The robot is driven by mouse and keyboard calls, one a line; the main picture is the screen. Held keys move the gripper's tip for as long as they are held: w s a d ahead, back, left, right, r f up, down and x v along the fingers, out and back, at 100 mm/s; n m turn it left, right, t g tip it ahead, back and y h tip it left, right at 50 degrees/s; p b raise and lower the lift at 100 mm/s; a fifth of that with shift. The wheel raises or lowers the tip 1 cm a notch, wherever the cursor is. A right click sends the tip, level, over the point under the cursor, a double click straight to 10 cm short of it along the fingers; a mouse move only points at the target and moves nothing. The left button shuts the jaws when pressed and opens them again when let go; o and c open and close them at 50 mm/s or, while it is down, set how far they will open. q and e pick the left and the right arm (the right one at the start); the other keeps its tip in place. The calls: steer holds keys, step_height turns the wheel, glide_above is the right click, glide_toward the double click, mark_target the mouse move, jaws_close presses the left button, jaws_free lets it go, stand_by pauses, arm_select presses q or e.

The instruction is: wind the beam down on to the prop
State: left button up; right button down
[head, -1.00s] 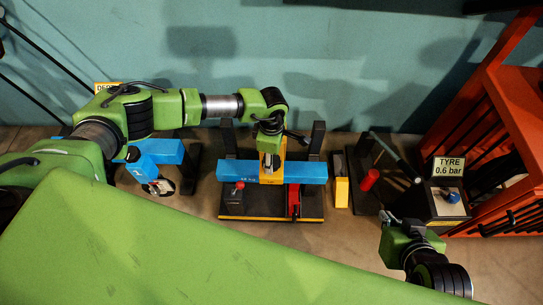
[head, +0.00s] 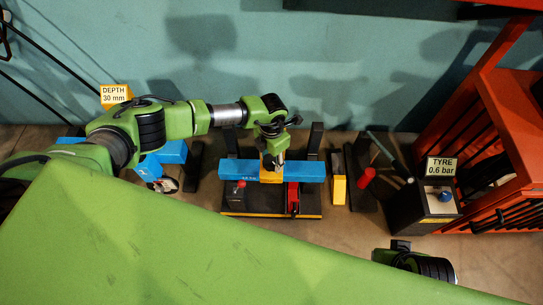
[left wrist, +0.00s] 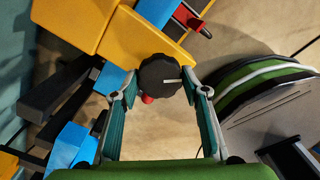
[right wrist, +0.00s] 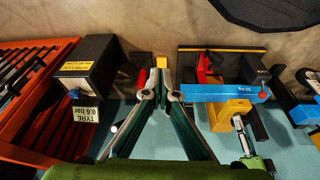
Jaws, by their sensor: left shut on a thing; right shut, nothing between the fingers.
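The blue beam (head: 310,171) lies across a black stand in the head view, with a yellow block (head: 268,177) at its middle. It also shows in the right wrist view (right wrist: 215,93). My left gripper (head: 271,160) is above the yellow block. In the left wrist view its fingers close around a black round knob (left wrist: 158,76) with a white mark. A red piece (head: 293,198) stands by the beam's right part; I cannot tell which part is the prop or whether the beam touches it. My right gripper (right wrist: 160,90) is shut and empty, away from the stand.
A black box with a blue knob and a TYRE 0.6 bar sign (head: 441,167) stands right, before an orange rack (head: 505,130). A yellow block (head: 339,190) and a red cylinder (head: 367,177) stand between. A DEPTH 30 mm sign (head: 115,95) is at left.

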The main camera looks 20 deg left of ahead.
mark_target(272, 161)
arm_select(q)
steer(key=shift+n+p, duration=0.5)
steer(key=shift+n, duration=0.8)
arm_select(e)
steer(key=shift+s+x, duration=0.2)
steer(key=shift+x, duration=1.05)
steer(key=shift+s+x, duration=0.2)
steer(key=shift+x, duration=1.05)
steer(key=shift+f, duration=0.1)
arm_select(q)
steer(key=o, duration=1.1)
steer(key=shift+r, duration=0.1)
arm_select(e)
steer(key=shift+s, duration=0.1)
arm_select(q)
step_height(272, 161, up, 12)
steer(key=shift+f, duration=0.1)
